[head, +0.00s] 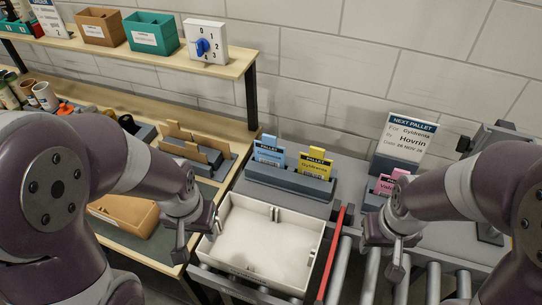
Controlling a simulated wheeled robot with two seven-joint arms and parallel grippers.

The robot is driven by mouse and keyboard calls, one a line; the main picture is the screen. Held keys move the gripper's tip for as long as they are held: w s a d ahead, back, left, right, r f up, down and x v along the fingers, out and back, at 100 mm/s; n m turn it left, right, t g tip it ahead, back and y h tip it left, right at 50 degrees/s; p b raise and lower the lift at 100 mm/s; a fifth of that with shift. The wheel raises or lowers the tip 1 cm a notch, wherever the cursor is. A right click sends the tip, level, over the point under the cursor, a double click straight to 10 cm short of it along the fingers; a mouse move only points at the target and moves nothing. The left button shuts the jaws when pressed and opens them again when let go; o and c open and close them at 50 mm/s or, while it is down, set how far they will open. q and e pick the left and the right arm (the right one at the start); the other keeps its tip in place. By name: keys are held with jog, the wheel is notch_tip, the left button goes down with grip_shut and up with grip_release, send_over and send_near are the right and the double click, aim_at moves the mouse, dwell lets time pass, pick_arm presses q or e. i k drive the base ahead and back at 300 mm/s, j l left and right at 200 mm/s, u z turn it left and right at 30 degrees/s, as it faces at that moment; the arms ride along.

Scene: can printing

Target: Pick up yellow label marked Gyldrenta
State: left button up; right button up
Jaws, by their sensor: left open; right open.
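The yellow label (316,166) marked Gyldrenta stands upright in a grey holder (288,180) on the grey surface in the middle. A blue label (269,153) stands in the same holder to its left. My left gripper (194,246) is open and empty at the left edge of the white tray, in front of and to the left of the holder. My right gripper (391,262) is open and empty over the rollers, to the right of and nearer than the yellow label. Neither gripper touches a label.
A white tray (262,283) with low inner dividers sits in front of the holder. A red bar (334,252) and rollers (343,270) lie right of it. A pink label (386,185) and a "Next Pallet" sign (407,140) stand at right. A wooden shelf (228,68) is at upper left.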

aim_at(313, 164)
jog(key=i+l+z, duration=0.15)
jog(key=z, duration=0.35)
jog(key=i+l+z, duration=0.2)
jog(key=z, duration=0.25)
